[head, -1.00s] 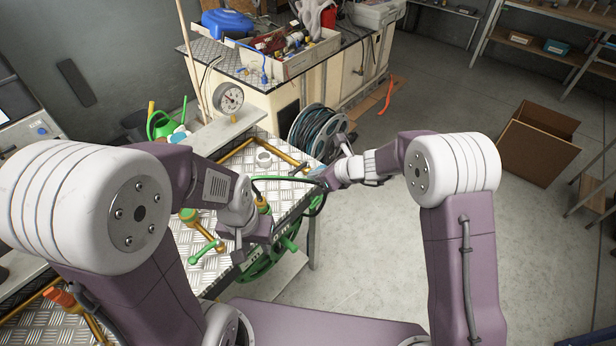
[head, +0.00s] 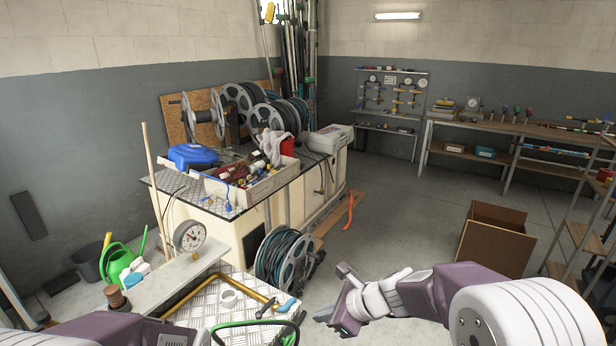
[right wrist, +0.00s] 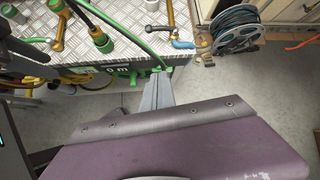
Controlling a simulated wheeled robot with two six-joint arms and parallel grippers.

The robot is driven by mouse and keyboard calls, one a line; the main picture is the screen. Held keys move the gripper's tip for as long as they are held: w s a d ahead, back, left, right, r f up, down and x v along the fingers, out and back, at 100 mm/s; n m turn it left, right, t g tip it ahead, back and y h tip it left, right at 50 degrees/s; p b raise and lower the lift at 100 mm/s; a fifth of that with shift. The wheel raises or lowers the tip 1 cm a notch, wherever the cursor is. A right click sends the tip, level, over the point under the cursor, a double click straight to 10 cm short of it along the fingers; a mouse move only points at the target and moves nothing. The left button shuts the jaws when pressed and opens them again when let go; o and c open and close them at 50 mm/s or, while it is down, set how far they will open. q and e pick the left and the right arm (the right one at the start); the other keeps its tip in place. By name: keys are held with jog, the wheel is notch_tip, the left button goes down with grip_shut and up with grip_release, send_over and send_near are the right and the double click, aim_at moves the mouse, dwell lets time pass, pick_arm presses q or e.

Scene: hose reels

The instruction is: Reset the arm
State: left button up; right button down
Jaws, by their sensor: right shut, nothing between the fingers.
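My right gripper (head: 318,316) is at the lower middle of the head view, past the right corner of the metal-topped bench. In the right wrist view its fingers (right wrist: 160,78) are together with nothing between them, in front of the bench edge. My left arm (head: 110,328) shows only as purple links at the bottom left; its gripper is below the picture. A green hose (head: 240,323) lies over the tread-plate bench top (head: 204,306). A hose reel (head: 286,262) stands on the floor behind the bench.
A cabinet (head: 312,196) behind carries a blue case (head: 192,156), a parts tray and several reels. A cardboard box (head: 494,240) is on the floor at right.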

jog(key=s+d+f+n+g+h, duration=0.2)
jog(key=s+d+n, duration=0.5)
jog(key=n, duration=0.4)
jog(key=s+d+f+n+g+h, duration=0.1)
jog(key=s+d+f+n+h, duration=0.3)
jog(key=s+d+n, duration=0.3)
jog(key=s+f+n, duration=0.1)
jog(key=s+n, duration=0.2)
jog(key=n, duration=0.1)
jog(key=shift+s+d+f+g, duration=0.15)
jog(key=shift+s+d+g, duration=0.1)
jog(key=shift+d+g, duration=0.15)
